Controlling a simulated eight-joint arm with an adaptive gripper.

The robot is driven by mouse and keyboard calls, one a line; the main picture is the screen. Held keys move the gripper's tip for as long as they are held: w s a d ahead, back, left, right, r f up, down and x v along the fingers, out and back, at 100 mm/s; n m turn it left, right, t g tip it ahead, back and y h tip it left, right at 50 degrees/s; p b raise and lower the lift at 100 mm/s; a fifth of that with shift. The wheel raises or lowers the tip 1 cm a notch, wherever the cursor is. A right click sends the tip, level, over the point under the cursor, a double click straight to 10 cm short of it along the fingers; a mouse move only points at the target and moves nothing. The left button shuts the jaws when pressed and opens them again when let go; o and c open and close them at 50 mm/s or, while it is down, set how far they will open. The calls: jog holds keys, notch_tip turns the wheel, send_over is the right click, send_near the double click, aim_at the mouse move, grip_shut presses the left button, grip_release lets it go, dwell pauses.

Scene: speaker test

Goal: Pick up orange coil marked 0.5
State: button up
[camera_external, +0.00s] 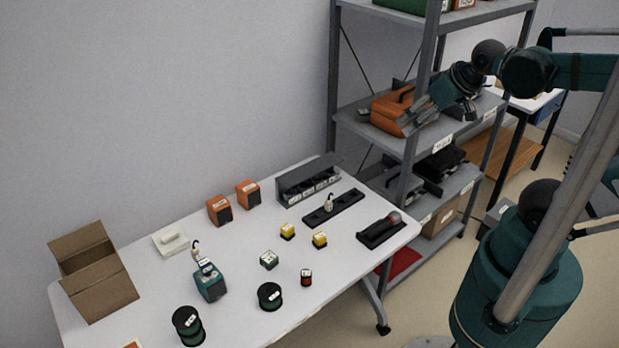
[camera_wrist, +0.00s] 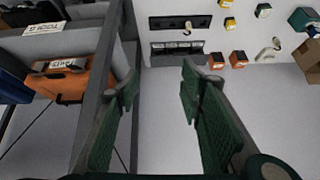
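A small dark-capped spool with an orange-red side (camera_external: 306,277) stands upright near the table's front edge in the external view. It is the only orange-looking coil there, but its marking is too small to read. I do not see it in the wrist view. My gripper (camera_wrist: 160,78) is open and empty, with its two green-padded fingers apart. In the external view it is raised at the shelf, right of and well above the table, in front of an orange toolbox (camera_external: 388,111). It is far from the coil.
Larger green spools (camera_external: 269,296) (camera_external: 188,326) stand left of the coil. Orange-black boxes (camera_external: 219,210), a teal case (camera_external: 209,283) and a cardboard box (camera_external: 100,283) stand farther left. The metal shelf (camera_external: 422,142) is beside my gripper.

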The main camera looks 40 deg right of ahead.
jog(key=w+a+f+m+g+y+b, duration=0.15)
jog(key=w+a+f+m, duration=0.3)
jog(key=a, duration=0.45)
jog(key=m+g+h+b, duration=0.2)
jog(key=m+g+b, duration=0.4)
jog(key=m, duration=0.6)
send_over(306, 274)
jog(key=shift+t+y, duration=0.25)
jog(key=shift+t, duration=0.2)
jog(key=f, duration=2.7)
jog(key=shift+w+d+b, duration=0.25)
jog(key=shift+d+b, duration=0.05)
jog(key=shift+b, duration=0.05)
jog(key=shift+s+a+f+m, duration=0.2)
jog(key=shift+a+f+m, duration=0.05)
jog(key=shift+a+f, duration=0.1)
jog(key=shift+f+b, duration=0.35)
jog(key=shift+f, duration=0.95)
